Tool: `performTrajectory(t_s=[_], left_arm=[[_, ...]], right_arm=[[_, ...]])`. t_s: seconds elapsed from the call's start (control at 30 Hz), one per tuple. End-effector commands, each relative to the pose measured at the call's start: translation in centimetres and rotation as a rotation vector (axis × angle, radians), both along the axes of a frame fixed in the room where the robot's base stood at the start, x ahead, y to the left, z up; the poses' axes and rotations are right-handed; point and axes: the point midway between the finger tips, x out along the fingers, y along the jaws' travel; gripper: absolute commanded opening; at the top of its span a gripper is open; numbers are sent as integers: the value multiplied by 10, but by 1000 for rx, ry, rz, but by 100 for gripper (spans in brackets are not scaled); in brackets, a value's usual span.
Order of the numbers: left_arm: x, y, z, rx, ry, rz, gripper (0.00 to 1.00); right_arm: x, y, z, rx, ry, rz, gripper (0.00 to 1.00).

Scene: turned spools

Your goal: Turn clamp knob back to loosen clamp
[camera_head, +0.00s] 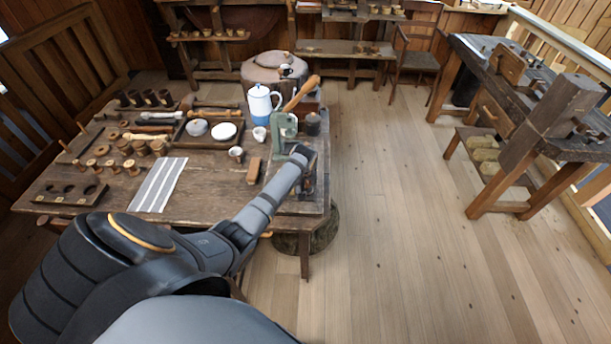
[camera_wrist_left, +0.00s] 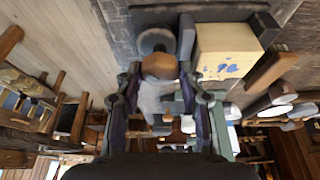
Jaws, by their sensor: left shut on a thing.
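The green metal clamp (camera_head: 279,135) stands at the right end of the workbench, with a long pale wooden handle (camera_head: 301,93) slanting up from behind it. My left gripper (camera_head: 301,155) reaches in at the clamp from the front, and its wrist hides much of the lower part. In the left wrist view, a brown wooden knob (camera_wrist_left: 160,66) sits between the two fingertips of my left gripper (camera_wrist_left: 160,74), which are shut on it. A dark round disc (camera_wrist_left: 156,40) shows just beyond the knob. My right gripper is in neither view.
A pale block with blue marks (camera_wrist_left: 226,48) lies close beside the fingers. A blue-and-white pot (camera_head: 260,105), a small cup (camera_head: 236,154) and a brown block (camera_head: 254,171) stand near the clamp. A striped cloth (camera_head: 158,184) lies left. The floor (camera_head: 410,200) right is clear.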

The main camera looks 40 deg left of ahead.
Motion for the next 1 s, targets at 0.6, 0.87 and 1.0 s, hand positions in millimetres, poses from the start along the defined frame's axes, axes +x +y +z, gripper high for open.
performTrajectory(t_s=[0.6,0.87,1.0], left_arm=[[3,-2,-1,0,-2,531,7],[4,-3,-1,-2,-2,656,7],[4,-3,-1,0,-1,691,7]], right_arm=[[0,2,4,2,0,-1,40],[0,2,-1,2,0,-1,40],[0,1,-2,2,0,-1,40]])
